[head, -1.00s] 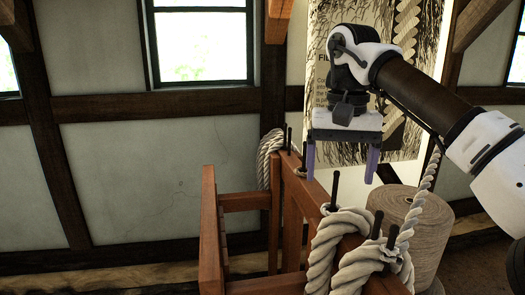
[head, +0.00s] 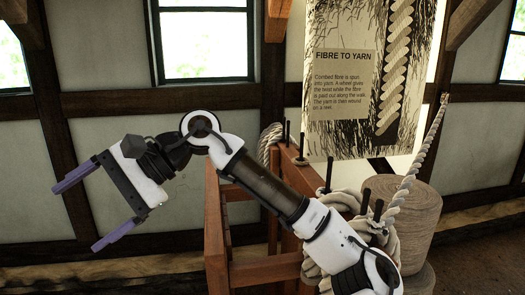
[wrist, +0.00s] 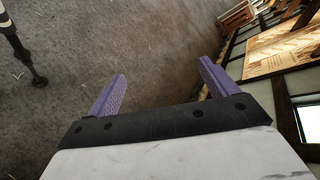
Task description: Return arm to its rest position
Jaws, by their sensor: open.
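My gripper (head: 84,208) is at the left of the head view, in front of the pale wall panels. Its two purple fingers are spread wide and point left, with nothing between them. My arm reaches from the lower right, across the front of the wooden frame, and bends at a joint near the middle. In the wrist view my gripper (wrist: 160,85) shows both fingers apart, with the grey-brown floor (wrist: 140,40) beyond them.
A wooden frame (head: 213,240) with dark pegs and coiled rope (head: 268,148) stands behind my arm. A large yarn spool (head: 408,215) and a taut rope (head: 425,145) are at the right. A "Fibre to Yarn" banner (head: 343,85) hangs behind. A dark post (wrist: 20,45) stands on the floor.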

